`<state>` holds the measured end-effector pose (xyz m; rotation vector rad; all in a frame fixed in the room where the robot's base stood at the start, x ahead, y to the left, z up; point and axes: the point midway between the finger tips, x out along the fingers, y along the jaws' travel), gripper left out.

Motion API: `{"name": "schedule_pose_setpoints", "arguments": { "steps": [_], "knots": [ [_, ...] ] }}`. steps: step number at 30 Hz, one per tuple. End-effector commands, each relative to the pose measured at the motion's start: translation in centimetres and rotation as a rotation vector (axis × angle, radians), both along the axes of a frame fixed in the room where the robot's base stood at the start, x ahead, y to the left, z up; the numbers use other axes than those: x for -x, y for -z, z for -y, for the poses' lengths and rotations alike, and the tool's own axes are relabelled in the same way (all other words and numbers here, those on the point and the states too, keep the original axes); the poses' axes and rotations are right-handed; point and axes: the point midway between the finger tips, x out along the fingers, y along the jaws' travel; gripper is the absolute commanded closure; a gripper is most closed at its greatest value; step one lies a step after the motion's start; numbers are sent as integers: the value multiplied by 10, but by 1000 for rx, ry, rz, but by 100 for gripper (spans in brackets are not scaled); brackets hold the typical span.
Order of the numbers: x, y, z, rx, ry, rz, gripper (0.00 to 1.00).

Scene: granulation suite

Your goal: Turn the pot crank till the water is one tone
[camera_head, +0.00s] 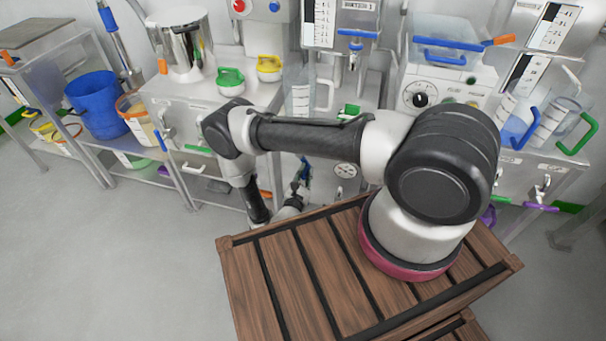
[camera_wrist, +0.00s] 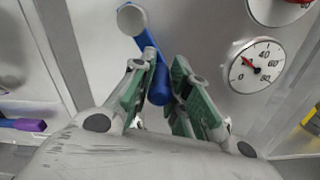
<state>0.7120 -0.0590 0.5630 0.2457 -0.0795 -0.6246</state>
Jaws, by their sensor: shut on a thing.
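In the wrist view, my gripper (camera_wrist: 161,88) has its green-padded fingers on both sides of a blue handle (camera_wrist: 152,62) and is shut on it. The handle joins a pale round hub at its upper end, on a grey metal front. In the head view, my gripper (camera_head: 300,187) is low in front of the steel units, and the blue handle there is small and partly hidden. A shiny steel pot (camera_head: 175,48) stands on the bench at the back left. I cannot make out a crank on it or any water inside.
A dial gauge (camera_wrist: 256,65) is right of the handle, with a red part above it. My arm stands on a slatted wooden platform (camera_head: 290,275). A blue bucket (camera_head: 97,105) and green and yellow weights (camera_head: 231,80) are at left. Grey floor is clear at lower left.

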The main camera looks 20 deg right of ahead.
Motion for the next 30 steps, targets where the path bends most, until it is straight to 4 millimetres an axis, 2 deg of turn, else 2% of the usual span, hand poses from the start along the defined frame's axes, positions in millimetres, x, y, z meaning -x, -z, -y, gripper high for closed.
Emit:
{"name": "schedule_pose_setpoints", "arguments": {
  "steps": [14,15,19,30],
  "knots": [
    [1,-1,1,14,1,-10,100],
    [1,-1,1,14,1,-10,81],
    [1,-1,1,13,1,-10,59],
    [5,0,-3,13,-1,-10,59]
  ]
}}
